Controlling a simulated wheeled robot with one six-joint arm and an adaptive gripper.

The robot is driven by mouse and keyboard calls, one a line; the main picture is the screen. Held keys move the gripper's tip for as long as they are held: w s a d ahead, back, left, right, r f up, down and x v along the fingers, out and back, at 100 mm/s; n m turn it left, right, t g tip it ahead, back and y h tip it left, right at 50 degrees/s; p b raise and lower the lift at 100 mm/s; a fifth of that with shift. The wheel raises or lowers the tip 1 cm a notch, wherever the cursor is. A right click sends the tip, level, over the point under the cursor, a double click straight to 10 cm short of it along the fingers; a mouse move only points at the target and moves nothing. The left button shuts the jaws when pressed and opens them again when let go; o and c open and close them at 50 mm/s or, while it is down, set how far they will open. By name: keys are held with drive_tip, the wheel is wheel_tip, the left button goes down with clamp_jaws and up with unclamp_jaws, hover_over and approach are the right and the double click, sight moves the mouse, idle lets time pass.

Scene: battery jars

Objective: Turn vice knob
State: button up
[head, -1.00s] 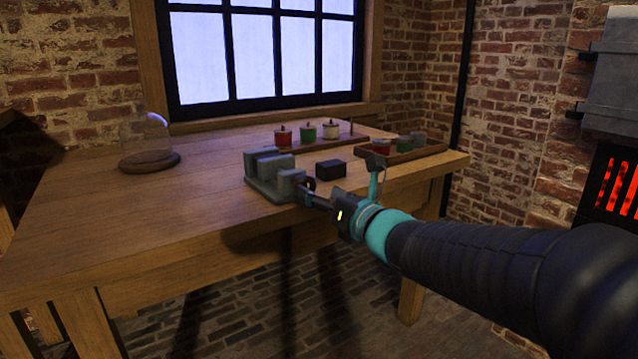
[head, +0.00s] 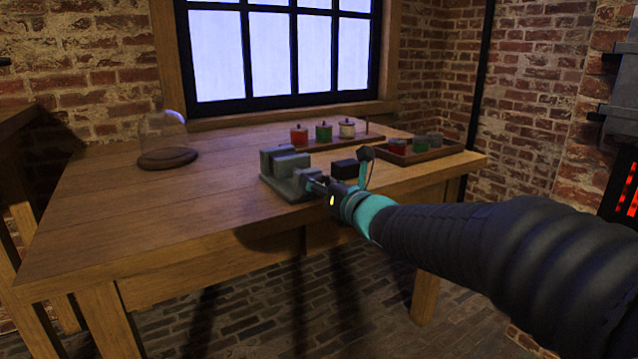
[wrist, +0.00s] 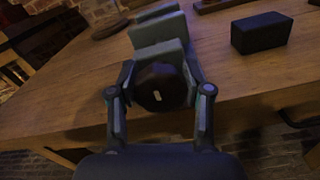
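The grey vice (head: 286,172) sits at the front edge of the wooden table in the head view. In the wrist view its jaws (wrist: 157,30) rise behind a round dark knob (wrist: 158,90) with a small pale mark on its face. My gripper (wrist: 159,78) is open, with one finger on each side of the knob. Side gaps show, and I cannot tell whether the fingertips touch anything. In the head view my gripper (head: 318,188) is at the vice's front right end and hides the knob.
A black block (head: 345,169) lies just right of the vice. Behind are lidded jars (head: 324,132) and a tray (head: 432,154) with several small pieces. A glass dome (head: 165,135) stands at left. The left and front of the tabletop are clear.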

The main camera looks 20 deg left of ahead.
drive_tip(key=c, duration=0.3)
